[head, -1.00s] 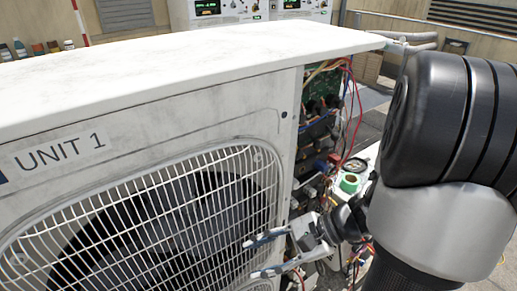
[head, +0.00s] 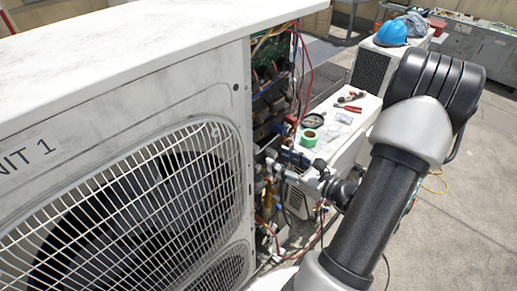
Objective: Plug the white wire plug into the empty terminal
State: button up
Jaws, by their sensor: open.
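The outdoor unit marked UNIT 1 (head: 120,65) fills the left of the head view. Its right end is open, showing a green circuit board (head: 276,47), dark electrical parts (head: 268,100) and loose red, yellow and black wires. My gripper (head: 272,168) is at the lower part of this open side, fingers pointing left towards the wiring. It is open; nothing shows held in it. I cannot pick out the white wire plug or the empty terminal among the small parts, and my gripper and arm cover some of that area.
Beside the open side, a white surface (head: 322,147) holds a green tape roll (head: 308,138), a round dark-rimmed item, and red-handled tools (head: 347,108). The concrete floor at right is mostly clear.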

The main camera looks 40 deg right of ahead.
aim_at(258, 149)
jog(key=w, duration=0.3)
jog(key=w+f, duration=0.1)
jog(key=w, duration=0.3)
jog(key=w+a, duration=0.1)
jog(key=w, duration=0.3)
jog(key=shift+f, duration=0.35)
jog(key=shift+c, duration=0.5)
grip_shut()
